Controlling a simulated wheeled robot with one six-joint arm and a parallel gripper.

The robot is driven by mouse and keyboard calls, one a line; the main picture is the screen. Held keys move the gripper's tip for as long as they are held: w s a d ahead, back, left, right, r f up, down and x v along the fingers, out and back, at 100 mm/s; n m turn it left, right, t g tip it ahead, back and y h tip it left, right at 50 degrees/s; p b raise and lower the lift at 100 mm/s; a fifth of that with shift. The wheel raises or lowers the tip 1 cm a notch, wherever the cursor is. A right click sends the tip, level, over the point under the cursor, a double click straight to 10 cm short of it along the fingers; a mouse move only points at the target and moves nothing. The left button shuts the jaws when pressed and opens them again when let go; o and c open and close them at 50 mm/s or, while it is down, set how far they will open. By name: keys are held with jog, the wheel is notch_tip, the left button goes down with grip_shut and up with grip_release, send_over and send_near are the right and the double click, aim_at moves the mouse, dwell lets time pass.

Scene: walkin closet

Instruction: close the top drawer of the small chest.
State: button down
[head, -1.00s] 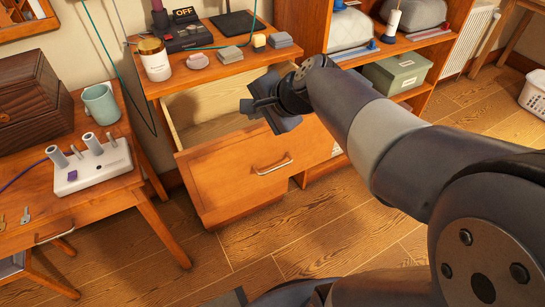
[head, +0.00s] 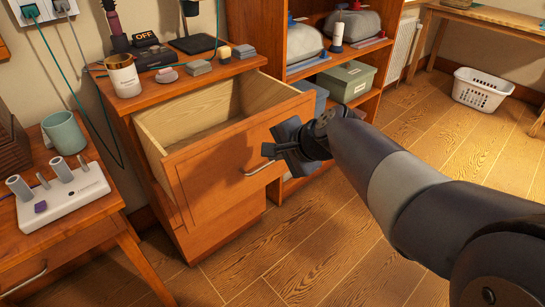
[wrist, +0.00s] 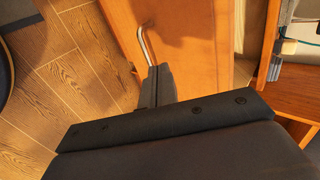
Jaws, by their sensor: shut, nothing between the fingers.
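The small chest (head: 218,238) is wooden, and its top drawer (head: 205,172) stands open. The pale inside of the drawer shows and looks empty. A metal bar handle (head: 262,168) is on the drawer front; it also shows in the wrist view (wrist: 148,42). My gripper (head: 268,151) is shut and empty, in front of the drawer front at its right half, close to the handle. In the wrist view my shut fingertips (wrist: 158,70) are beside the handle's end, over the drawer front (wrist: 195,35). I cannot tell whether they touch it.
The chest top holds a white candle jar (head: 122,76), a black device (head: 153,57) and several small blocks. A side table (head: 75,240) with a mug (head: 64,133) stands left. An open shelf (head: 296,72) stands right of the chest. The wooden floor (head: 310,245) in front is clear.

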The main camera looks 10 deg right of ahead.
aim_at(251, 160)
jog(key=b+x, duration=0.2)
jog(key=x, duration=0.6)
jog(key=shift+w+a+f, duration=0.2)
jog(key=shift+a, duration=0.05)
jog(key=shift+w, duration=0.1)
